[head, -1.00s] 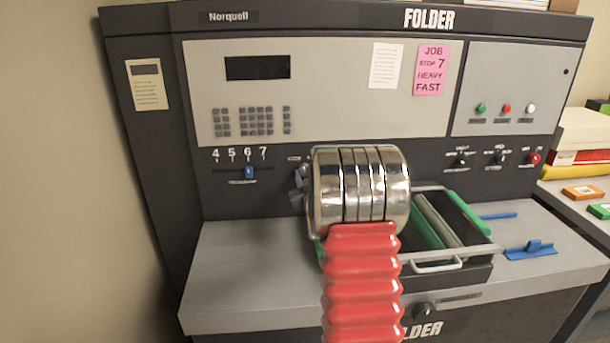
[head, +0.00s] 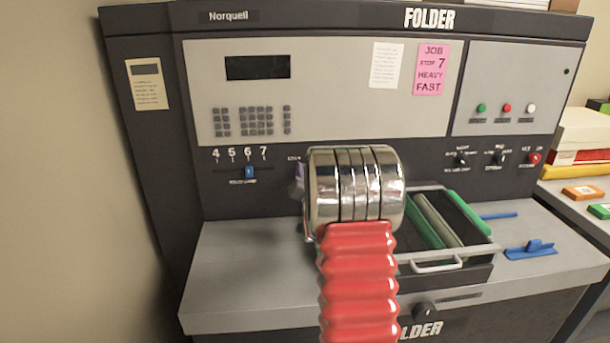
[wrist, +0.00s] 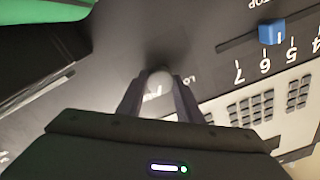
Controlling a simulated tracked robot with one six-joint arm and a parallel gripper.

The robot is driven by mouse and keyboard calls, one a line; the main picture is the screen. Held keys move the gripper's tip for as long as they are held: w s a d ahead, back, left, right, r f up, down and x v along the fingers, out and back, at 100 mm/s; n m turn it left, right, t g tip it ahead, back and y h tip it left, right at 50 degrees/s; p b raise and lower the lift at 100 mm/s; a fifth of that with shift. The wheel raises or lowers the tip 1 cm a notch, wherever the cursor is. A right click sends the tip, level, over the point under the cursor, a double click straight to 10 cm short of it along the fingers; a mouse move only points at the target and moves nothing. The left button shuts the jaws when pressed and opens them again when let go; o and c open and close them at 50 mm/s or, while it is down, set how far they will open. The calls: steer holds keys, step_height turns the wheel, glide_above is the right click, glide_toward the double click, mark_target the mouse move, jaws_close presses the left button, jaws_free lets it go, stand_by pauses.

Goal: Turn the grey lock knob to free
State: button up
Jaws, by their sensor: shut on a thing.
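The grey lock knob (wrist: 160,82) shows in the wrist view as a small pale round end between the fingertips, on the machine's dark panel. Letters starting "LO" are printed beside it. My gripper (wrist: 158,98) has one finger on each side of the knob and is shut on it. The fingers hide much of the knob, so its pointing direction is hard to tell. In the head view my chrome and red arm covers the knob and nearly all of the gripper. Only a blurred grey-purple bit shows at the arm's left edge.
A blue slider (head: 249,172) on a scale 4 to 7 sits left of the arm; it also shows in the wrist view (wrist: 271,32). A roller tray with a white handle (head: 437,267) lies right of the arm. Dark knobs (head: 461,159) and a red knob (head: 534,158) sit farther right.

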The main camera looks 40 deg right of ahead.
steer(key=shift+w+a+f+m, duration=0.1)
steer(key=shift+f+m, duration=0.1)
steer(key=shift+m, duration=0.4)
steer(key=shift+a+f+m, duration=0.1)
steer(key=shift+f+m, duration=0.05)
steer(key=shift+m, duration=0.45)
steer(key=o, duration=0.8)
steer(key=shift+c, duration=0.2)
steer(key=shift+o, duration=1.4)
steer(key=shift+d+r, duration=0.15)
steer(key=shift+r, duration=0.05)
steer(key=v, duration=1.4)
steer(key=shift+w, duration=0.15)
